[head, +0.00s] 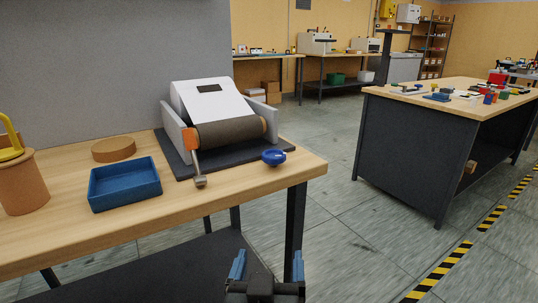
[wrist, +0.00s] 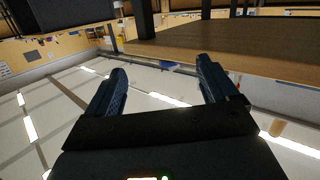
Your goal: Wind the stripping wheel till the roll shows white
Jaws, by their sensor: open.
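The machine (head: 205,101) has a white sloping cover with a dark window and grey side plates, and stands on a dark mat on the wooden bench. Its roll (head: 228,133) faces the front and looks dark brown to black, with no white on it. An orange crank (head: 194,145) at the roll's left end, seemingly the stripping wheel, hangs down to a grey knob (head: 201,181). My gripper (head: 268,264) is open and empty, low in front of the bench, right of and below the crank and apart from it. Its two blue fingers also show spread in the wrist view (wrist: 162,76).
A blue tray (head: 124,186), a round tan lid (head: 114,149) and a brown pot (head: 22,185) stand left of the machine. A small blue bowl-like piece (head: 273,157) sits at the mat's right. The bench edge (head: 316,172) lies above my gripper.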

